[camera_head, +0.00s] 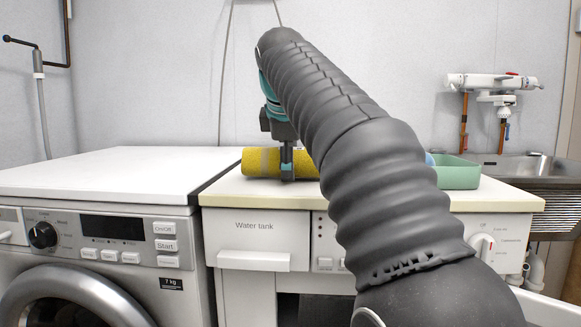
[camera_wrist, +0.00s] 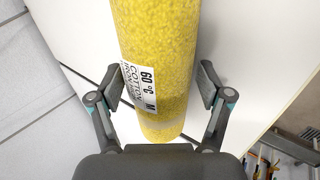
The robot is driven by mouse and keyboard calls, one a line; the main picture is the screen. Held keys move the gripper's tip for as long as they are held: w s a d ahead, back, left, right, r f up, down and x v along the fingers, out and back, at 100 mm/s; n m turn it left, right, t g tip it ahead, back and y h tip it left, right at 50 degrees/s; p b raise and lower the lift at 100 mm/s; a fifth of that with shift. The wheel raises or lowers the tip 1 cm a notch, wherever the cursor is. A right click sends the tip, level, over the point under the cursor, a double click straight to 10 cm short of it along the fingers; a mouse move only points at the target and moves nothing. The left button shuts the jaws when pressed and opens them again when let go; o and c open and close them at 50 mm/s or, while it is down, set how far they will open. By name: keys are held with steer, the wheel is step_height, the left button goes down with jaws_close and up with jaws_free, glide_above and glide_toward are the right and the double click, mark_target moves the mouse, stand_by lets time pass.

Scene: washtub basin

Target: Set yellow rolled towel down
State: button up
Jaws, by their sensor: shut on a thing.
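The yellow rolled towel (camera_head: 262,161) lies lengthwise, left to right, at the cream top of the dryer. In the wrist view the towel (camera_wrist: 155,45) runs between my two fingers, with a white label on its side. My gripper (camera_head: 287,172) comes down from above and is shut on the towel. In the wrist view my gripper (camera_wrist: 160,90) has one finger pad on each side of it. The towel looks level and at or just over the top; I cannot tell if it touches. My arm hides its right part.
A green basin (camera_head: 457,172) stands to the right on the same cream top (camera_head: 240,193). A white washing machine top (camera_head: 110,168) lies to the left and is clear. A sink (camera_head: 515,167) and wall tap (camera_head: 490,82) are at the far right.

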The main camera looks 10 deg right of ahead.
steer(key=o, duration=1.2)
steer(key=p+v, duration=0.5)
steer(key=v, duration=0.7)
steer(key=shift+s, duration=0.1)
